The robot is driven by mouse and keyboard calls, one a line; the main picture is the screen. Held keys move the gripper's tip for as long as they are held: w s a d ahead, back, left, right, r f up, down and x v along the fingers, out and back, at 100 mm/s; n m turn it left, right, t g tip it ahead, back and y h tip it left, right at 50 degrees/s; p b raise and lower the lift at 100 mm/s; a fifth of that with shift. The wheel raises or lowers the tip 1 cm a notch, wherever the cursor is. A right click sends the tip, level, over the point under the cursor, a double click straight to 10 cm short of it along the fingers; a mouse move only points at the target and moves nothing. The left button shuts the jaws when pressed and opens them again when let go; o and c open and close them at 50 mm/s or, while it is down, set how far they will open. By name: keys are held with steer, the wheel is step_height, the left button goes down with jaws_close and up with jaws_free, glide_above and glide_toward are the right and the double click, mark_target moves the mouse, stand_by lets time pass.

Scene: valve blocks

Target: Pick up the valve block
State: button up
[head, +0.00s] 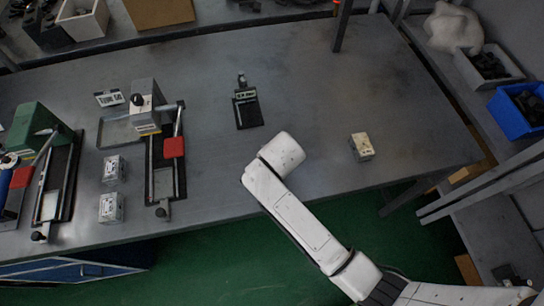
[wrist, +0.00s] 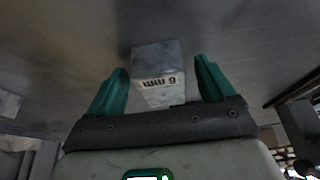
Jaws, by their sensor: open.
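A grey-white valve block (wrist: 158,92) with dark lettering on its face shows in the wrist view, between the two teal fingers of my gripper (wrist: 161,66). The fingers are spread, with a gap on each side of the block. In the head view two grey-white blocks, one (head: 114,168) above the other (head: 112,208), stand on the left of the table, and a cream block (head: 362,146) stands on the right. My fingers are hidden in the head view behind my white arm end, so I cannot tell there which block is between them.
The grey table (head: 310,80) has clear room around its middle. A dark stand (head: 247,112) is near the centre. A fixture with a red part (head: 173,147) and a green machine (head: 33,128) are at the left. A blue bin (head: 515,112) is at the far right.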

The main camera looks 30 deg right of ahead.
steer(key=shift+c, duration=0.4)
steer(key=shift+r, duration=0.1)
steer(key=c, duration=1.4)
